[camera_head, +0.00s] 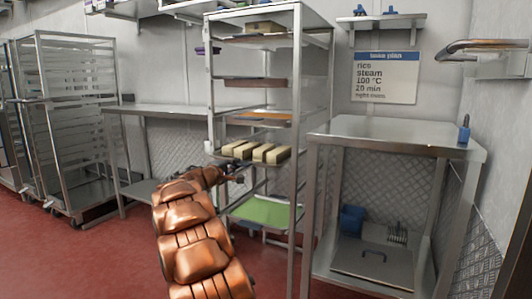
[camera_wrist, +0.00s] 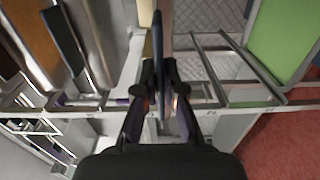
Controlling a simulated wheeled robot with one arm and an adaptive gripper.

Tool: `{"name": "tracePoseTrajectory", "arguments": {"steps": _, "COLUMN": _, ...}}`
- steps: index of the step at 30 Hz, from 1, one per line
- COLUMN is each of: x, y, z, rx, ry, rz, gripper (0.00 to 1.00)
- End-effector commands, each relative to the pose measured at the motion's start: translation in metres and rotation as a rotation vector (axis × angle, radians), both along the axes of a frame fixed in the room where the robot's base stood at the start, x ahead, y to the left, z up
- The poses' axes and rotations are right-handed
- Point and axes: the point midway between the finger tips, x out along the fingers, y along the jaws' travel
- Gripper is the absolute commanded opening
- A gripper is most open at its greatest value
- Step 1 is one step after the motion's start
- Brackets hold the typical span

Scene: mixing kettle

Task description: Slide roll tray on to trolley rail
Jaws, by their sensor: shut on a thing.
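The roll tray (camera_wrist: 158,38) shows edge-on in the wrist view as a thin dark plate between the fingers. In the head view it carries several pale rolls (camera_head: 256,152) at mid-height of the metal trolley (camera_head: 297,200), between its posts. My gripper (camera_head: 234,172) is shut on the near edge of the tray, at the trolley's front; in the wrist view the fingers (camera_wrist: 160,68) pinch it. The trolley's rails (camera_wrist: 215,103) run beside the tray in the wrist view. I cannot tell whether the tray rests on a rail.
Other trays fill trolley levels above, including an orange-brown one (camera_head: 258,117). A green tray (camera_head: 265,211) lies below. A steel table (camera_head: 395,133) stands at right, close to the trolley. A steel bench (camera_head: 160,110) and a rack (camera_head: 75,110) stand left. Red floor lies free at front left.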

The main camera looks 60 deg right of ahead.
Motion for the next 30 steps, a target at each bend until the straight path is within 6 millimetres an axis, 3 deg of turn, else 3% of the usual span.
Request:
{"name": "tracePoseTrajectory", "arguments": {"steps": 13, "x": -0.0006, "y": 0.0081, "z": 0.0000, "rx": -0.001, "ry": 0.001, "rz": -0.001, "gripper": 0.00}}
{"name": "tracePoseTrajectory", "arguments": {"steps": 15, "x": -0.0006, "y": 0.0080, "z": 0.0000, "rx": -0.001, "ry": 0.001, "rz": -0.001, "gripper": 0.13}}
{"name": "tracePoseTrajectory", "arguments": {"steps": 22, "x": -0.0007, "y": 0.0079, "z": -0.0002, "rx": -0.001, "ry": 0.001, "rz": -0.001, "gripper": 0.37}}
{"name": "tracePoseTrajectory", "arguments": {"steps": 28, "x": -0.0007, "y": 0.0078, "z": -0.0002, "rx": -0.001, "ry": 0.001, "rz": -0.001, "gripper": 0.37}}
{"name": "tracePoseTrajectory", "arguments": {"steps": 30, "x": -0.0010, "y": 0.0076, "z": -0.0018, "rx": 0.002, "ry": 0.001, "rz": -0.002, "gripper": 0.43}}
